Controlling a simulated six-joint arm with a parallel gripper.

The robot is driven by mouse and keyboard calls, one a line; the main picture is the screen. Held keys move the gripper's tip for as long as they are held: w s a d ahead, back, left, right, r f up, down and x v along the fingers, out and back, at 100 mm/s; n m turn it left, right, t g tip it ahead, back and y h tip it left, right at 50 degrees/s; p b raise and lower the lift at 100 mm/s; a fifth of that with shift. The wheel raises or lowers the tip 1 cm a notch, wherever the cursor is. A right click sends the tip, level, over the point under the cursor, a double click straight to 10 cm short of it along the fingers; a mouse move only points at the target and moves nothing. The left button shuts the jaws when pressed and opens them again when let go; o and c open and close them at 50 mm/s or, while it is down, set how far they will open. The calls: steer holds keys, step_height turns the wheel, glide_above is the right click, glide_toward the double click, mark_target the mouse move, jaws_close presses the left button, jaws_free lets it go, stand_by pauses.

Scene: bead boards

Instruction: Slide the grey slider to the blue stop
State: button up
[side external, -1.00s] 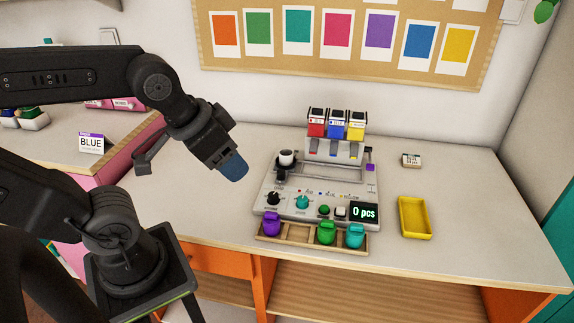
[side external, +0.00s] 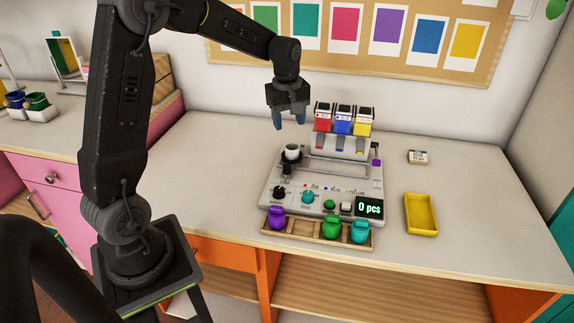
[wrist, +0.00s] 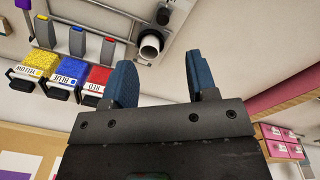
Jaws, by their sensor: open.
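My gripper (side external: 289,120) is open and empty, pointing down, above and behind the left end of the grey machine (side external: 268,197). A white cup (side external: 292,152) stands on a dark carriage at the left end of the machine's rail, below my gripper. The cup also shows between my blue fingertips (wrist: 159,62) in the wrist view (wrist: 150,44). A small dark grey part (side external: 286,173) just in front of the cup looks like the slider handle; it is too small to be sure. Red, blue and yellow marks run along the panel to its right, the blue one (side external: 326,188) in the middle.
Red, blue (side external: 343,119) and yellow dispensers stand along the machine's back, right of my gripper. Knobs, buttons and a display (side external: 369,207) reading 0 pcs are at its front. A wooden tray (side external: 302,230) holds purple, green and teal pieces. A yellow tray (side external: 421,229) lies to the right.

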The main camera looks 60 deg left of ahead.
mark_target(287, 165)
steer(key=a+f, duration=0.1)
steer(key=f, duration=0.5)
steer(key=w+a+f+n, duration=0.1)
steer(key=f, duration=0.4)
steer(key=a+f+n, duration=0.1)
steer(key=f, duration=0.5)
steer(key=shift+w+a+f+g, duration=0.2)
steer(key=shift+w+f+g, duration=0.1)
steer(key=shift+w+g, duration=0.1)
jaws_close()
